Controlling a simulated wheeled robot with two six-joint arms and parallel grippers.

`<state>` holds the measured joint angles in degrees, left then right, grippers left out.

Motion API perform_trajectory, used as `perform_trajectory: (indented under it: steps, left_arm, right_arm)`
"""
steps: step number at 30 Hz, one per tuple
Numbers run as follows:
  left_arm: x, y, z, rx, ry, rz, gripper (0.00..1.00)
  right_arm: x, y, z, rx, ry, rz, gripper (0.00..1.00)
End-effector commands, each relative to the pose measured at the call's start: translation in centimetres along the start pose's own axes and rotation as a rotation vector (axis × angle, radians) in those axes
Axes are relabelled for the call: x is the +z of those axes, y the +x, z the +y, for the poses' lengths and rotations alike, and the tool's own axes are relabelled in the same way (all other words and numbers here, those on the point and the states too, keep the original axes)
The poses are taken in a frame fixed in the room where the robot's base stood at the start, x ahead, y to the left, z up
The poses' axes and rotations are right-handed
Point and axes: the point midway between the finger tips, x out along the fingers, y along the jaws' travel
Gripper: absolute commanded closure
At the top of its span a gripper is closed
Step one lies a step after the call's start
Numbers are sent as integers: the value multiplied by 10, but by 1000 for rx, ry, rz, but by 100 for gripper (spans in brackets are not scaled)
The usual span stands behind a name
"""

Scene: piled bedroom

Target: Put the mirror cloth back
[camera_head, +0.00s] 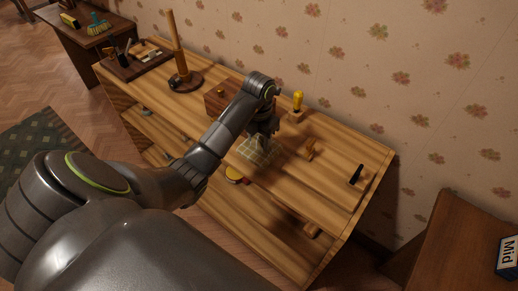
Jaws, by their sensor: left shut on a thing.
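The mirror cloth (257,152), a pale checked piece, is at the middle of the wooden dresser top (335,178), just below my left gripper. My left gripper (264,133) points down and is shut on the cloth's raised upper part. Its fingertips are small and partly hidden by the wrist. I cannot tell whether the cloth's lower edge touches the wood. My right gripper is not in view.
A wooden box (220,101) is partly hidden behind my left arm. A post on a round base (186,81) and a tray (120,70) stand left. A yellow-handled item (297,103), small brown piece (310,149) and black item (356,174) are right.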

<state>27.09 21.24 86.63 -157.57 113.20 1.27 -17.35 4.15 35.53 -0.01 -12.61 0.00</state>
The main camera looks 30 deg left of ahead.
Motion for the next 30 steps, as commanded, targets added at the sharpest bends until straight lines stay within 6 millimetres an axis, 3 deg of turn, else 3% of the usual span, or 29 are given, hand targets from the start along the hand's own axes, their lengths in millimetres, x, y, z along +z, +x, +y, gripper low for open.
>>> perform_trajectory:
  steps: [1,6,19,20,21,24,30]
  left_arm:
    - [-2,12,-1,-2,-1,5,88]
    - [0,32,0,0,-1,2,88]
    - [0,40,0,1,-1,0,88]
    - [0,39,0,1,0,0,53]
    - [0,39,0,1,-1,0,48]
    - [0,39,0,1,-1,1,34]
    - [0,39,0,1,-1,1,34]
  right_arm:
    - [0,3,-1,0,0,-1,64]
    - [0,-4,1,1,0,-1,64]
    - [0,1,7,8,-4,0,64]
    - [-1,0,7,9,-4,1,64]
    - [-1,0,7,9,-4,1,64]
    - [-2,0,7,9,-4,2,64]
    - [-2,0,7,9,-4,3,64]
